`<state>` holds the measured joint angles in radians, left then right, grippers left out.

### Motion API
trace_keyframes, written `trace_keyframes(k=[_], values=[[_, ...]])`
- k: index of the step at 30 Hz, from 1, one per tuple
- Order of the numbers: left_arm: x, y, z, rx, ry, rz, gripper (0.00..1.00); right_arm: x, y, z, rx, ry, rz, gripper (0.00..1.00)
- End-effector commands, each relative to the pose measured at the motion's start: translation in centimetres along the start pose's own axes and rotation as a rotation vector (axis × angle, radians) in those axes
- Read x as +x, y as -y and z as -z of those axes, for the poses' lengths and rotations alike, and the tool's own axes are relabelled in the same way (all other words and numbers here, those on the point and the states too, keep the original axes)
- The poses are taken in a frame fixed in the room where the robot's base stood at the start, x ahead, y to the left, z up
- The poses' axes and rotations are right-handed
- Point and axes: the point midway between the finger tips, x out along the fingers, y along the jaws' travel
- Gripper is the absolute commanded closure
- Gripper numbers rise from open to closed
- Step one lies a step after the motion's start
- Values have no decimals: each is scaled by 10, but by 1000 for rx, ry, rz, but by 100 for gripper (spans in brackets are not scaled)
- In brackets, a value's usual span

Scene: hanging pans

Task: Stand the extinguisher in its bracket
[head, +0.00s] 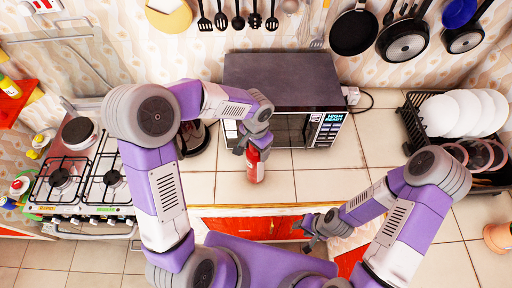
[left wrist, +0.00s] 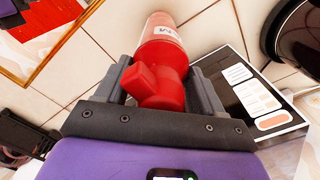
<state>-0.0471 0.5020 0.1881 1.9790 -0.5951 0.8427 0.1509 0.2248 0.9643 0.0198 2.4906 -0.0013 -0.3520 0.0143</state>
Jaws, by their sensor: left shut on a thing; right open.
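The red extinguisher (head: 255,168) is at the front of the tiled counter, in front of the microwave, and looks roughly upright. My left gripper (head: 250,146) is shut on its upper part. In the left wrist view the extinguisher (left wrist: 163,48) sits between the two fingers of the left gripper (left wrist: 163,80). I cannot tell whether its base touches the counter. My right gripper (head: 310,238) is open and empty, low in front of the counter edge. I cannot make out the bracket for certain in either view.
The microwave (head: 285,80) stands behind the extinguisher. A gas stove (head: 85,180) is at the left, a dish rack with white plates (head: 465,108) at the right. A kettle (head: 194,138) stands left of the microwave. Counter right of the extinguisher (head: 345,183) is clear.

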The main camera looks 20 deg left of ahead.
Motion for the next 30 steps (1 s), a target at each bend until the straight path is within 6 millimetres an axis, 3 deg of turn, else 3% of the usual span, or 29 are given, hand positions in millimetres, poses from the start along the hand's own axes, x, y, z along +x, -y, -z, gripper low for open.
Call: trace_keyframes(k=[3, 4, 9, 20, 23, 30], values=[[3, 0, 1, 0, -2, 1, 100, 4, -1, 0, 0, 0, 0, 57], [4, 0, 0, 0, 0, 0, 30, 4, -1, 0, 0, 0, 0, 57], [2, 0, 0, 0, 0, 0, 6, 3, -1, 0, 0, 0, 0, 57], [-2, 0, 0, 0, 0, 0, 6, -2, 1, 0, 0, 0, 0, 57], [-16, 1, 1, -3, -4, 2, 6, -1, 0, 0, 0, 0, 0, 57], [-68, 0, 1, 0, -6, 2, 6, -4, 1, 0, 0, 0, 0, 57]])
